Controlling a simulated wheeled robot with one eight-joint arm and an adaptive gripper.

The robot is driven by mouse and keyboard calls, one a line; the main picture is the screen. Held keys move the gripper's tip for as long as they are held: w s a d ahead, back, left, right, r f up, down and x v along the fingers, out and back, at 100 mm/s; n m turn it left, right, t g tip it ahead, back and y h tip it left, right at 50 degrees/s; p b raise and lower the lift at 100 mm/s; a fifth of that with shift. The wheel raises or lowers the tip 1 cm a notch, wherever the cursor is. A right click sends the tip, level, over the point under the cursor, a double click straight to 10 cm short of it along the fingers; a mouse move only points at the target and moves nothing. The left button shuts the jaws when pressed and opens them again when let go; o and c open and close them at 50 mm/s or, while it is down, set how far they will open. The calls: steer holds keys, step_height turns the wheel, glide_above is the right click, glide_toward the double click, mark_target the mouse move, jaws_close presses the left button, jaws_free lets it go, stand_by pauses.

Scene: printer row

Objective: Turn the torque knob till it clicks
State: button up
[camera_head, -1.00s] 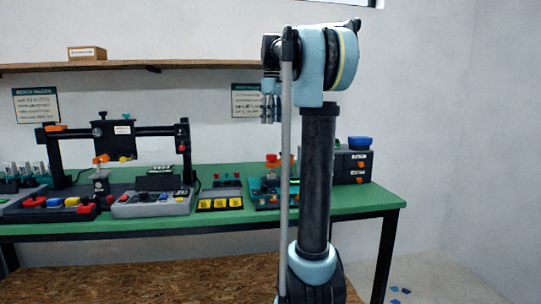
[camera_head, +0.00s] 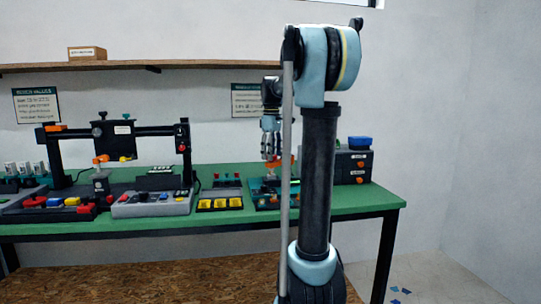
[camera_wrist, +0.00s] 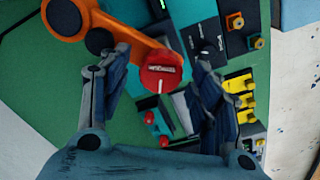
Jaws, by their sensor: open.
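A round red knob (camera_wrist: 161,74) with a pale label and a white mark line shows in the wrist view. It lies at the end of an orange arm-like part (camera_wrist: 108,26). My gripper (camera_wrist: 161,58) is open, with one finger on each side of the knob and visible gaps between. I cannot tell how high the fingers are above it. In the head view my gripper (camera_head: 268,157) points down over the teal unit (camera_head: 262,200) on the bench; the knob is largely hidden there behind the gripper and my arm.
The green bench (camera_head: 362,199) carries a panel with yellow blocks (camera_head: 221,203) left of my gripper and dark drawers (camera_head: 351,166) to the right. A black frame (camera_head: 152,131) stands further left. A wooden shelf (camera_head: 205,64) runs above.

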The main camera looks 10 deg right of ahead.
steer(key=c, duration=1.1)
steer(key=shift+m, duration=0.5)
steer(key=m, duration=0.5)
steer(key=shift+m, duration=0.4)
steer(key=m, duration=0.6)
stand_by(0.3)
